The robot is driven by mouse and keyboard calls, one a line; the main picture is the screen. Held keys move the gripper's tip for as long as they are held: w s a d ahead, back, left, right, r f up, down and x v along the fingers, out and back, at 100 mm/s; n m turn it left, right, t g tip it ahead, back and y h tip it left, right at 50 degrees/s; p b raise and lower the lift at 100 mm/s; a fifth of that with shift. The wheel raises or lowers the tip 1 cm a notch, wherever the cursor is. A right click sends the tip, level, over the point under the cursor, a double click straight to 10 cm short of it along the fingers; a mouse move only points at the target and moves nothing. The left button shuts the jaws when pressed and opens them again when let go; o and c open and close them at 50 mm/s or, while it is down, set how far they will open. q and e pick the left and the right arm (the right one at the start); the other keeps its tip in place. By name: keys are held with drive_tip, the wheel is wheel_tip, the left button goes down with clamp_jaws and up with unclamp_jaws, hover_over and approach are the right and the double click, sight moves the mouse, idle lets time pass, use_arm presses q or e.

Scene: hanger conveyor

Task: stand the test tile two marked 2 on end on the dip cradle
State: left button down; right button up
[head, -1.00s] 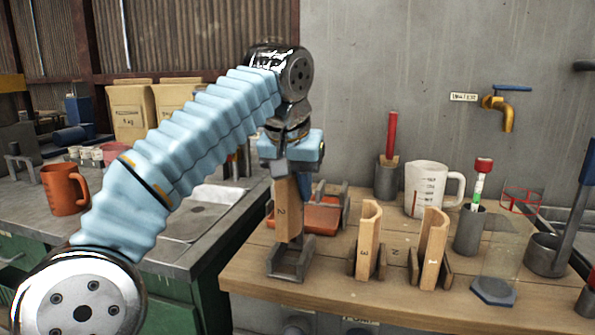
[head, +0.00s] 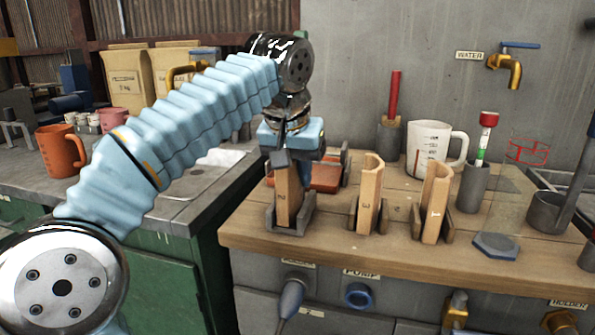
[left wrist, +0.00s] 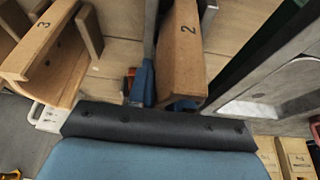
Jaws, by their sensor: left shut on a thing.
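The wooden test tile two marked 2 (head: 287,198) stands upright with its lower end between the walls of the grey dip cradle (head: 290,226) at the bench's left front. My left gripper (head: 291,160) is above the cradle, shut on the tile's upper part. In the left wrist view the tile (left wrist: 180,50) shows its dark 2. Whether its foot rests on the cradle floor is hidden by the cradle walls. My right gripper is out of view.
A tile marked 3 (head: 368,196) and another tile (head: 434,204) stand in holders to the right. An orange tray (head: 325,177) lies behind the cradle. A white measuring jug (head: 430,148) and a grey hexagonal block (head: 495,246) are farther right.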

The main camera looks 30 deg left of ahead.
use_arm(q)
drive_tip(key=c, duration=1)
unclamp_jaws()
drive_tip(key=shift+o, duration=0.2)
drive_tip(key=shift+r, duration=0.1)
drive_tip(key=p+v, duration=0.3)
drive_tip(key=v, duration=1)
drive_tip(key=shift+s+r, duration=0.15)
drive_tip(key=shift+r, duration=0.15)
